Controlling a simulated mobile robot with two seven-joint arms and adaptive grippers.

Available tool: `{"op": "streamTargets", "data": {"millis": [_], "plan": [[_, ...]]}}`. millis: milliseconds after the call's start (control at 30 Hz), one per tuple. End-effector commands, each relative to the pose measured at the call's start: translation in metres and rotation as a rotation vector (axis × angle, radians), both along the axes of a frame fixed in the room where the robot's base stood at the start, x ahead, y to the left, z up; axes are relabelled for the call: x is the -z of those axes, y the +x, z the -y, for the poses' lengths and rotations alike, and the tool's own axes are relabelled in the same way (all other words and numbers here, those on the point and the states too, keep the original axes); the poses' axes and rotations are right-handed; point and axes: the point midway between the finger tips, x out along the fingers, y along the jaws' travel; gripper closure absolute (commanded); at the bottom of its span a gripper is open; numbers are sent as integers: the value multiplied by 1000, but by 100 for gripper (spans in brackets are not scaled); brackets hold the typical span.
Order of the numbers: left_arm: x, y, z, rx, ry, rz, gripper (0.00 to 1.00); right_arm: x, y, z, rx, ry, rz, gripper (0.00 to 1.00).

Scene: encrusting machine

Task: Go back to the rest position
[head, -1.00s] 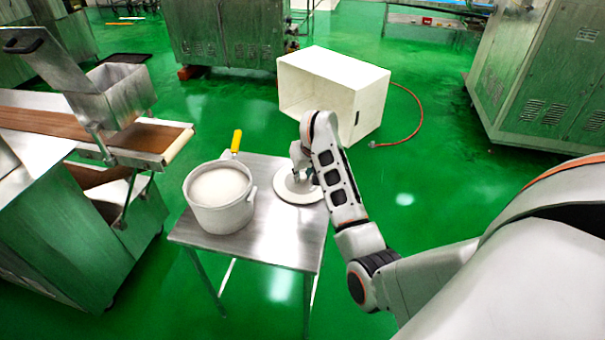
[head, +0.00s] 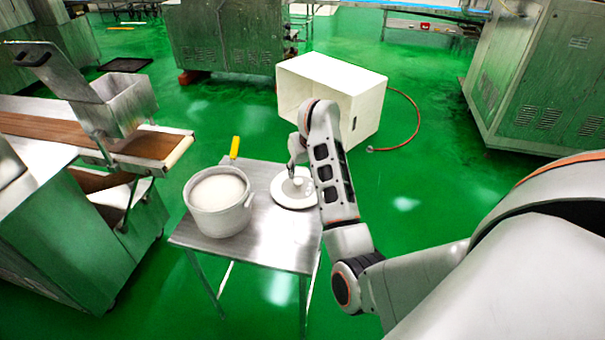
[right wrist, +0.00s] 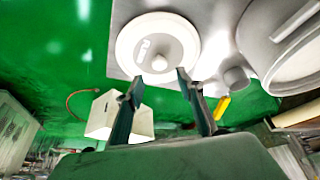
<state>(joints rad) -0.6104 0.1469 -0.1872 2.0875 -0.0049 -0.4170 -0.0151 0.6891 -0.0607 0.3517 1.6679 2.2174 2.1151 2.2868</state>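My right gripper (head: 294,163) is above the far right part of the small metal table (head: 285,245), over a white round lid (head: 282,194) lying there. In the right wrist view my right gripper (right wrist: 157,80) shows two dark fingers spread apart with nothing between them. The lid (right wrist: 130,45) and its knob lie beyond the fingertips, apart from them as far as I can tell. A white pot (head: 222,222) with pale contents stands uncovered on the table, left of the lid. My left gripper is not in view.
A yellow-handled tool (head: 235,147) is behind the pot. A white open box (head: 362,118) stands on the floor past the table, with a red hose (head: 415,120) beside it. A conveyor machine (head: 150,146) is on the left.

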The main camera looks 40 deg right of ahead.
Motion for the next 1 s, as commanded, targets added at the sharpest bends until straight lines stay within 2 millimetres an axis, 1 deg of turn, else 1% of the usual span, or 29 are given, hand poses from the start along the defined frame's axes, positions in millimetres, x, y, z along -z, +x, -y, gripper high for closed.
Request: {"op": "streamTargets", "data": {"millis": [33, 200, 633, 700, 767, 867, 933, 967, 1000], "plan": [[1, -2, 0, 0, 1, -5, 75, -4, -1, -1, 0, 1, 1, 63], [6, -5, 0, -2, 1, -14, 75, -5, -3, -1, 0, 0, -2, 63], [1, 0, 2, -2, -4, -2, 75, -4, -3, 0, 0, -2, -3, 63], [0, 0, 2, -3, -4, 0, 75, -3, -6, 4, -8, -27, -8, 63], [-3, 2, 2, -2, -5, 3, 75, -1, -11, 15, -27, -90, -22, 63], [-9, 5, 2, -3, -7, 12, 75, 4, -30, 52, -104, -306, -83, 63], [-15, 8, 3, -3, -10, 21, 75, -1, -50, 89, -202, -546, -171, 63], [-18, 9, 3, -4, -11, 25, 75, -7, -59, 106, -258, -667, -223, 63], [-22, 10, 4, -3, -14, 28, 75, -18, -73, 127, -338, -834, -308, 63]]}}
